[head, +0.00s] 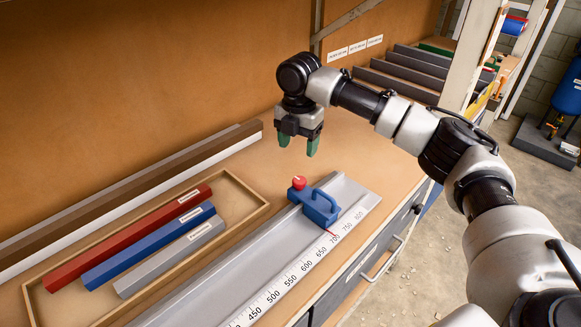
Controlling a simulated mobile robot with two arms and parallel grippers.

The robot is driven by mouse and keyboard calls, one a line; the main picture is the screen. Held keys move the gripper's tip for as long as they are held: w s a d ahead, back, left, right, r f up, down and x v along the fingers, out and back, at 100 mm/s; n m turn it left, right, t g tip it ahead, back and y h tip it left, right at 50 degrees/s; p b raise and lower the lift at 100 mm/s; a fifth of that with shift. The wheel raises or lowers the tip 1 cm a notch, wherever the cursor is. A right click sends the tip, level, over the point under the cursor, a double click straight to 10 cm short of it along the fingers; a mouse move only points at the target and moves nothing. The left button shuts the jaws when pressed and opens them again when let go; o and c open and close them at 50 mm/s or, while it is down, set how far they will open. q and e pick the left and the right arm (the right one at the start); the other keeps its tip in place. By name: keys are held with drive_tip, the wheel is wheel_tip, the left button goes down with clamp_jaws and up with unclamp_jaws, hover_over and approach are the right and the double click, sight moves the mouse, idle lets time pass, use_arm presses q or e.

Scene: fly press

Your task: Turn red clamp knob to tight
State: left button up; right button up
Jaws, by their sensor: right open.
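My left gripper is not in view.
A wooden tray (258,193) at the left holds red (130,238), blue (150,246) and grey (170,258) bars. Long strips lie along the back panel. Grey stepped slots (400,78) stand at the back right.

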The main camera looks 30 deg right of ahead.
hover_over(299, 180)
drive_tip(key=f, duration=0.5)
drive_tip(key=shift+s+f, duration=0.1)
drive_tip(key=shift+s, duration=0.1)
drive_tip(key=f, duration=0.3)
drive_tip(key=shift+w, duration=0.2)
drive_tip(key=shift+f, duration=0.8)
drive_tip(key=shift+f+p, duration=0.25)
drive_tip(key=shift+p, duration=0.05)
drive_tip(key=shift+c, duration=0.9)
drive_tip(key=c, duration=0.5)
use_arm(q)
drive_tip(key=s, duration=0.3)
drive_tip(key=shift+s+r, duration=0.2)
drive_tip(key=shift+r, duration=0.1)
use_arm(e)
drive_tip(key=shift+c, duration=1.3)
